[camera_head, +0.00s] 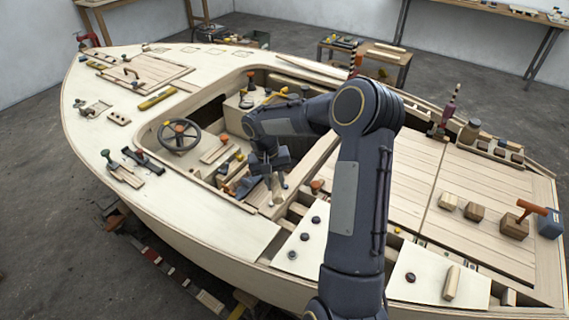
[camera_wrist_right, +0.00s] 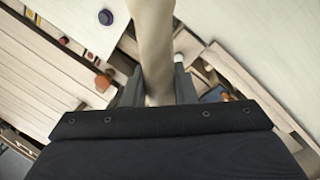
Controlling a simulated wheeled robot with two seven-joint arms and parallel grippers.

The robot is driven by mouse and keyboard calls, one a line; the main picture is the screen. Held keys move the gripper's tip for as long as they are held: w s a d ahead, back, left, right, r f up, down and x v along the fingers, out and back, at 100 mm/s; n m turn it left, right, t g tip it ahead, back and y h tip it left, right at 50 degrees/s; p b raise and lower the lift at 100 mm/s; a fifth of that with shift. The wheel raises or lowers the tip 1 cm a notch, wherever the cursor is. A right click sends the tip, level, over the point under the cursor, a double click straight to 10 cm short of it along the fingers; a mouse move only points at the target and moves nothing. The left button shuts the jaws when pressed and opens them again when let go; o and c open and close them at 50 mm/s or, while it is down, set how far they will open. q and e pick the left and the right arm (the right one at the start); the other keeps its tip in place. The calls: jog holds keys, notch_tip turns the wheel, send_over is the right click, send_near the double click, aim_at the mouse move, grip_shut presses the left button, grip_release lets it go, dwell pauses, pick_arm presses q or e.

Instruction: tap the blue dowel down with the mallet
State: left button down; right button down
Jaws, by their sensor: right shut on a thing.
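My right gripper (camera_head: 278,190) points down over the cockpit's rear edge, shut on a pale wooden piece. In the wrist view this piece (camera_wrist_right: 152,45) is a long shaft between the fingers, running out of the top of the picture; I cannot tell what it ends in. No blue dowel stands out clearly. A dark bluish round knob (camera_wrist_right: 105,17) shows in the wrist view. My left gripper is out of view.
Small wooden blocks (camera_head: 474,213) lie on the rear deck. Dark knobs (camera_head: 305,236) sit on a pale panel near the gripper. A steering wheel (camera_head: 179,136) stands in the cockpit. The front deck is partly clear.

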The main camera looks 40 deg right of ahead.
jog(key=s+d+f+m+b, duration=0.1)
jog(key=d+f+b, duration=0.1)
jog(key=d+f, duration=0.2)
jog(key=shift+f+b, duration=0.2)
jog(key=shift+b, duration=0.2)
jog(key=shift+s, duration=0.1)
dwell(0.5)
jog(key=shift+f, duration=0.1)
